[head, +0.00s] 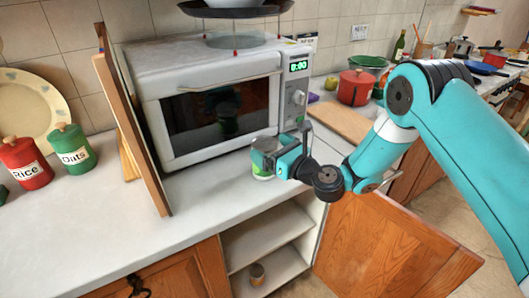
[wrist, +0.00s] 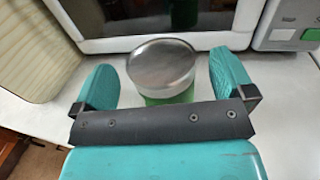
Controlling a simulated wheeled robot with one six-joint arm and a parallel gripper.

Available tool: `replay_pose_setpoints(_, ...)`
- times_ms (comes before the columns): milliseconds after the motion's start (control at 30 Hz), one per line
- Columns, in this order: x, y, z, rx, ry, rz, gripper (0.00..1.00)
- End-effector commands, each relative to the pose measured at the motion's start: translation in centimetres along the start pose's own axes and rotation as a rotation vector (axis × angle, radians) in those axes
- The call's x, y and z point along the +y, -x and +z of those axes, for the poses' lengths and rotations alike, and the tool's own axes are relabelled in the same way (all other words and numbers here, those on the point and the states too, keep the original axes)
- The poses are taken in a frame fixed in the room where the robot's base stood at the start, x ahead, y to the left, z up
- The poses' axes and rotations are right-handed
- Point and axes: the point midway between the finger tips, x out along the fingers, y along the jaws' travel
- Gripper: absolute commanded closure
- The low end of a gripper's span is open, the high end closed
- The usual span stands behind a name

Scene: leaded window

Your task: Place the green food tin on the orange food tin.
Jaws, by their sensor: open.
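The green food tin (head: 262,176) stands on the white counter in front of the microwave, partly covered by my gripper in the head view. In the wrist view the green food tin (wrist: 161,66) shows its round silver top, with a strip of green side below. My gripper (head: 277,157) is open at the tin. In the wrist view the two teal fingers of my gripper (wrist: 165,80) stand on either side of it, with a visible gap on each side. A small orange-brown tin (head: 257,274), seemingly the orange food tin, stands on the low shelf of the open cupboard.
The microwave (head: 215,100) stands just behind the green tin. A wooden board (head: 130,125) leans at its left side. The open cupboard door (head: 385,245) sticks out at the right. Rice (head: 25,165) and Oats (head: 73,150) canisters stand at left. The front left counter is clear.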

Motion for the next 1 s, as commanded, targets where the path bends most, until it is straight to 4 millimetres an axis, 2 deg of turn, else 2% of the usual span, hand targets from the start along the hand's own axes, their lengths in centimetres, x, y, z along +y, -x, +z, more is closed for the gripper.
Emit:
replay_pose_setpoints(33,0.2,-0.8,0.6,-0.002,0.002,0.002,0.0)
replay_pose_setpoints(200,0.1,-2.7,0.2,-0.001,0.001,0.001,0.0)
replay_pose_setpoints(467,0.0,-3.0,0.0,-0.001,-0.001,-0.001,0.0)
replay_pose_setpoints(567,0.0,-3.0,0.0,-0.001,-0.001,-0.001,0.18)
replay_pose_setpoints(833,0.0,-3.0,0.0,-0.001,0.0,-0.001,0.8)
replay_pose_setpoints(867,0.0,-3.0,0.1,-0.003,0.0,-0.001,0.83)
replay_pose_setpoints(900,0.0,-3.0,0.1,-0.003,0.0,-0.001,0.91)
replay_pose_setpoints(1000,0.0,-3.0,0.1,-0.003,0.0,-0.001,0.91)
